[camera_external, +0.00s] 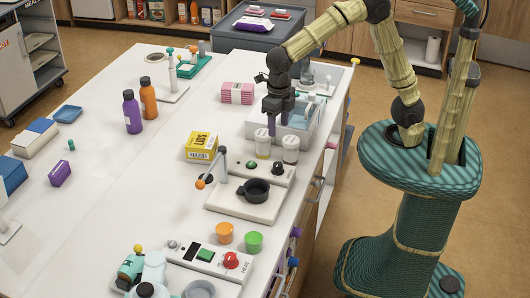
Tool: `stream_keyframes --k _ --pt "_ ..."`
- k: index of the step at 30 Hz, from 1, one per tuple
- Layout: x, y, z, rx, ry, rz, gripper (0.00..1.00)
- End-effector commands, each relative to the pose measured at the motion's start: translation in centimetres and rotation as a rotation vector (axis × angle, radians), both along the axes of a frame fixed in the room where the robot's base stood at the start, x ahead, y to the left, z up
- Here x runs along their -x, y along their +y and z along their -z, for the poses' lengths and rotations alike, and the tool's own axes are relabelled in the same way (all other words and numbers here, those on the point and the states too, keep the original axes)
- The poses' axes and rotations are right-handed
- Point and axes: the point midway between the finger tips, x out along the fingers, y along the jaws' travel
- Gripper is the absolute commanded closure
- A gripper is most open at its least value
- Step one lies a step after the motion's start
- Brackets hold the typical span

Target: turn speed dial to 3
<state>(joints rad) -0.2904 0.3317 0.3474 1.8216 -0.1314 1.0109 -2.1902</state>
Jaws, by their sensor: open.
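A white device (237,201) with a black cup-like holder (256,190) stands at the middle right of the white table. A green button (251,165) and a dark knob (276,168) sit on its raised back panel. This knob may be the speed dial; its scale and numbers are too small to read. My gripper (278,130) points down behind this device, above and beyond the knob. It is open, with no object seen between its fingers. It is near two lidded jars (291,149), and I cannot tell whether it touches anything.
A clear-walled bin (304,128) stands right beside my gripper. A yellow box (202,146) is farther left.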

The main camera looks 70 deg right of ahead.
Motion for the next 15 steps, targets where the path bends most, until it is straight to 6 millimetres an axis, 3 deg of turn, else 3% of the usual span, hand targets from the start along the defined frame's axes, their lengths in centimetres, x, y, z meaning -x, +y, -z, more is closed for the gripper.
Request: stream_keyframes --k 15 --pt "0.1 0.0 9.2 0.002 0.004 0.000 0.48"
